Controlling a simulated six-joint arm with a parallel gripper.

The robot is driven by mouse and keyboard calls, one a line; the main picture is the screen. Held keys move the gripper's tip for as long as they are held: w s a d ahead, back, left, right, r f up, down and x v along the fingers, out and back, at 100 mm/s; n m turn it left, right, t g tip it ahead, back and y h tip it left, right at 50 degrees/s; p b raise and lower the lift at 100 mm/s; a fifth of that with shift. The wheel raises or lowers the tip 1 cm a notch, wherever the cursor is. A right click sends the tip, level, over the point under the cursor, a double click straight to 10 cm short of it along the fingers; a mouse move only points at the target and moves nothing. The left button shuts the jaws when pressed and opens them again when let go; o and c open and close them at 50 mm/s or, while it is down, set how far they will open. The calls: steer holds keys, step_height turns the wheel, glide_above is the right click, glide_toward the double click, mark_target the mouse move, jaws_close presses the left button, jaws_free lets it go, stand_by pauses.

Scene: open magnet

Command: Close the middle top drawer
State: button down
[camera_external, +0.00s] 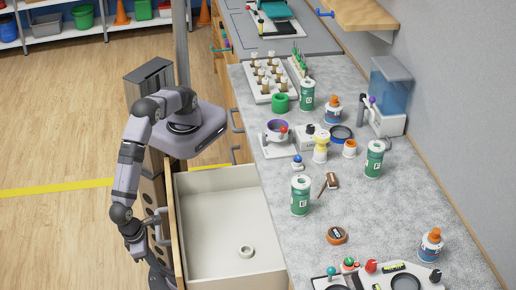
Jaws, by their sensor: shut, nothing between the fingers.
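The drawer (222,205) stands far open, pulled out to the left from under the grey counter. Its inside is pale, and a small white ring (246,252) lies on its floor. Its wooden front (175,225) faces left, with a grey handle (157,226) on the outside. My gripper (160,277) is low at the bottom edge of the view, on the outer side of the drawer front. It is shut and empty. Its tips are small and dark there, and I cannot tell whether they touch the front.
The counter (330,190) beside the drawer carries green-labelled cans (301,195), glue bottles (431,244), a scale (278,140) and a tray of vials (268,78). Other closed drawers with handles (236,120) are farther back. The wooden floor (60,235) at left is clear.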

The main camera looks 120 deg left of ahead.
steer(key=shift+w+a+f, duration=0.55)
steer(key=shift+w+a, duration=0.25)
steer(key=shift+a, duration=0.05)
steer(key=shift+w+a+f, duration=0.5)
steer(key=shift+w+a, duration=0.3)
steer(key=w+a+p, duration=0.2)
steer(key=w+a, duration=2)
